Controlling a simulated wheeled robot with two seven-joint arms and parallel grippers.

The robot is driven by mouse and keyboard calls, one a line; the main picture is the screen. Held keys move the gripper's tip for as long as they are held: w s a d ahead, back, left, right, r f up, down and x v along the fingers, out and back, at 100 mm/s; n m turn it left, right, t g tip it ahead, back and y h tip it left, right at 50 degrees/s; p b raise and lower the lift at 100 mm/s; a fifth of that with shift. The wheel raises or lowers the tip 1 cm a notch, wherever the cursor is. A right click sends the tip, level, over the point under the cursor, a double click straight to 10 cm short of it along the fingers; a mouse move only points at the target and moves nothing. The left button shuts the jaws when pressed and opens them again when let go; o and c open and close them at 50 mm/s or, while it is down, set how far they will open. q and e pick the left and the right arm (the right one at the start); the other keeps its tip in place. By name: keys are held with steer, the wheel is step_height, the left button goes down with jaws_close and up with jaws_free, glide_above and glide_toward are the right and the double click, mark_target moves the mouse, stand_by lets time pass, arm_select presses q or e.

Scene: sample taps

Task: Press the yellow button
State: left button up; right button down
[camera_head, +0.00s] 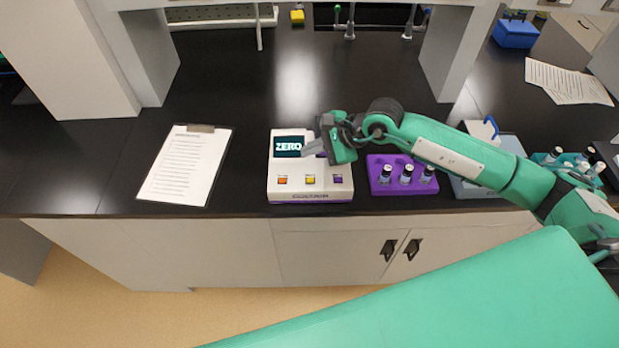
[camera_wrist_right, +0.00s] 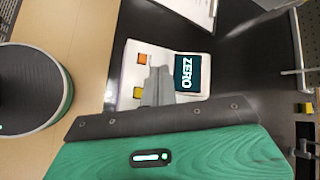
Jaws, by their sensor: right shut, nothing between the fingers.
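A white device (camera_head: 283,167) stands on the dark bench with a dark screen (camera_head: 290,146) reading "ZERO". Along its front edge are an orange button (camera_head: 282,180), a yellow button (camera_head: 310,180) and a purple button (camera_head: 337,179). My right gripper (camera_head: 312,149) is shut and empty above the device, near the screen's right side and behind the yellow button in the head view. In the right wrist view, the shut fingertips (camera_wrist_right: 158,75) lie between the yellow button (camera_wrist_right: 138,92) and the screen (camera_wrist_right: 187,73). The purple button is hidden there. My left gripper is not in view.
A clipboard with paper (camera_head: 187,167) lies left of the device. A purple rack (camera_head: 381,162) with several vials stands close on its right, under my right arm. A grey-blue tray (camera_head: 510,143) is farther right. The bench behind the device is clear.

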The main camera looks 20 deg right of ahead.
mark_target(310, 180)
steer(key=shift+w+d+f+h, duration=0.2)
steer(key=shift+d+h, duration=0.1)
steer(key=shift+d, duration=0.25)
steer(key=shift+f, duration=0.15)
step_height(310, 180, down, 8)
steer(key=b, duration=0.3)
steer(key=shift+f+b, duration=0.25)
steer(key=shift+b, duration=0.3)
stand_by(1.5)
steer(key=shift+f+b, duration=0.4)
steer(key=shift+b, duration=0.3)
